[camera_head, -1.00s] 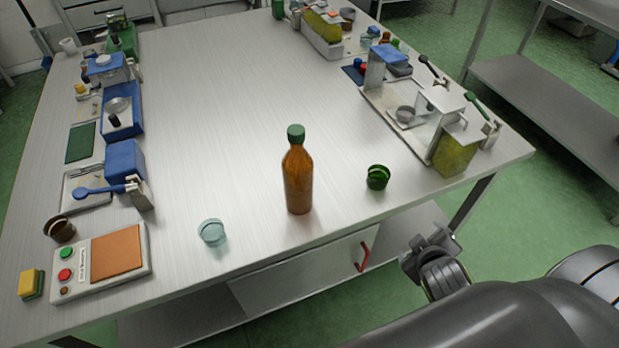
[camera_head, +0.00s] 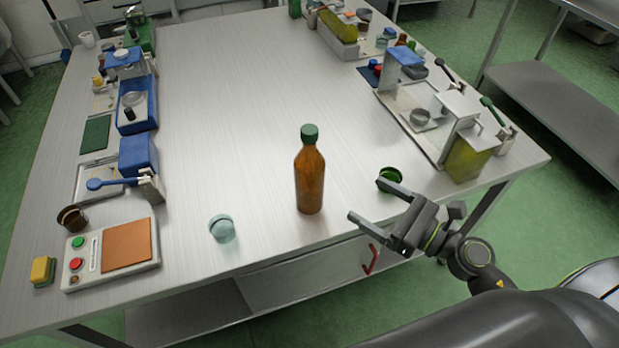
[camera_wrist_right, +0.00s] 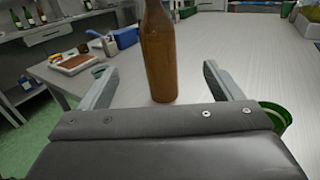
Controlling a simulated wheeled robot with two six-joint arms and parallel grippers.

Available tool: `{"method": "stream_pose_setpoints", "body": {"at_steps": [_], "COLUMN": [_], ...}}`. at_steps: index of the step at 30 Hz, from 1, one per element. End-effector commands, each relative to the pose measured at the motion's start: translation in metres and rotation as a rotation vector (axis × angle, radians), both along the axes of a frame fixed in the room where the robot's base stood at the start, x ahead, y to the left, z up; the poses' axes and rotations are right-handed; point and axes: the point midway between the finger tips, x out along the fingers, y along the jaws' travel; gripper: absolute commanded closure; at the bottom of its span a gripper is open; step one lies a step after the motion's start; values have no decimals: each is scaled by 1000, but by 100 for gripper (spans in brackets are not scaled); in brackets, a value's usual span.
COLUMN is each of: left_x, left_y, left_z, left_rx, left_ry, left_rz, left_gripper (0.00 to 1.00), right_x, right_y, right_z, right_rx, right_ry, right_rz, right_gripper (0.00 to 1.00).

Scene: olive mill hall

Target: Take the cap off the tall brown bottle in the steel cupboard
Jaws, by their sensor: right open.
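A tall brown bottle (camera_head: 309,182) stands upright on the steel table, not in a cupboard. Its green cap (camera_head: 310,134) is on its neck. In the right wrist view the bottle (camera_wrist_right: 160,55) stands ahead, between the lines of the fingers, with its top cut off by the frame edge. My right gripper (camera_head: 366,203) is open and empty at the table's front edge, to the right of the bottle and apart from it, its fingers pointing left. It also shows in the wrist view (camera_wrist_right: 157,85). My left gripper is not in view.
A green cup-like item (camera_head: 390,178) lies just behind my right gripper. A pale glass cup (camera_head: 222,228) stands left of the bottle. A push-button box (camera_head: 112,256) and blue devices line the left side. A red handle (camera_head: 370,260) is below the tabletop. The table's middle is clear.

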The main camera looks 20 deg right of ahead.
Motion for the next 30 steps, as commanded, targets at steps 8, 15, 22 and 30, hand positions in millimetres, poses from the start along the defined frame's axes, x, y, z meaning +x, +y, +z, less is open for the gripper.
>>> {"method": "stream_pose_setpoints", "body": {"at_steps": [8,15,22,30], "left_x": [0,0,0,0], "left_y": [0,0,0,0], "left_z": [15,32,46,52], "left_rx": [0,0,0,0], "left_ry": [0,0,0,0], "left_rz": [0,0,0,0], "left_gripper": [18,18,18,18], "right_x": [16,49,84,101], "right_y": [15,39,65,76], "right_z": [0,1,0,-2], "right_rx": [-36,-32,-32,-35], "right_ry": [-8,-7,-5,-4], "right_rz": [25,24,25,25], "right_gripper": [14,14,14,14]}}
